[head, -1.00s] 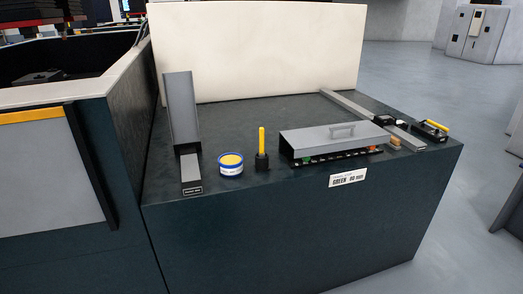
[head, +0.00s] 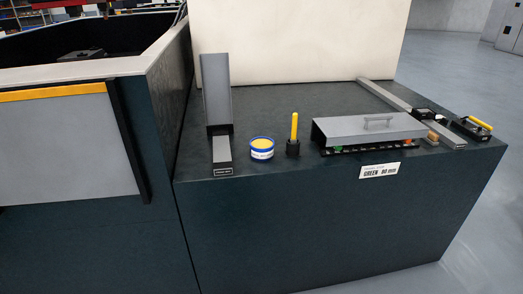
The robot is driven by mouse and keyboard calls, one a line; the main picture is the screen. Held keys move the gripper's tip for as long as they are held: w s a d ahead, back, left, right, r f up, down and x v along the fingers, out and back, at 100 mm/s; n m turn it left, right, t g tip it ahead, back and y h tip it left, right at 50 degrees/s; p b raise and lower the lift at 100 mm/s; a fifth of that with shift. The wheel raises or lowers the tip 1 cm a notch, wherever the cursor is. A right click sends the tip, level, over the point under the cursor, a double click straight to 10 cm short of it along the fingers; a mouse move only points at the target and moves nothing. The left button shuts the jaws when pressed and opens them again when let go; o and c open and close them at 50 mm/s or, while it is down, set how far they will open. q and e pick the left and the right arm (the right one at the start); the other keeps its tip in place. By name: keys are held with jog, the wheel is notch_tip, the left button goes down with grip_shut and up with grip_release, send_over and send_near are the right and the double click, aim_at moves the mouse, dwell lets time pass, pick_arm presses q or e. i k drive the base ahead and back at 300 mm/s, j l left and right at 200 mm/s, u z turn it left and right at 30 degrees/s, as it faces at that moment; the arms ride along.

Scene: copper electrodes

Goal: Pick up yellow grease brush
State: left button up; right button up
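The yellow grease brush (head: 294,126) stands upright in a small black holder (head: 293,149) near the front edge of the dark counter. Only its yellow handle shows; its lower end is hidden in the holder. Neither of my grippers is in the head view.
A tall grey dispenser (head: 217,100) stands left of the tin. A grey rail (head: 408,108) and a yellow-handled tool (head: 479,123) are farther right. The dark counter (head: 300,220) has a white backboard (head: 300,45).

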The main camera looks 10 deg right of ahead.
aim_at(293, 139)
jog(key=i+l+u, duration=0.25)
jog(key=l, duration=0.35)
jog(key=l+u, duration=0.2)
jog(key=l, duration=0.4)
jog(key=l+u, duration=0.25)
jog(key=l, duration=0.4)
jog(key=i, duration=0.05)
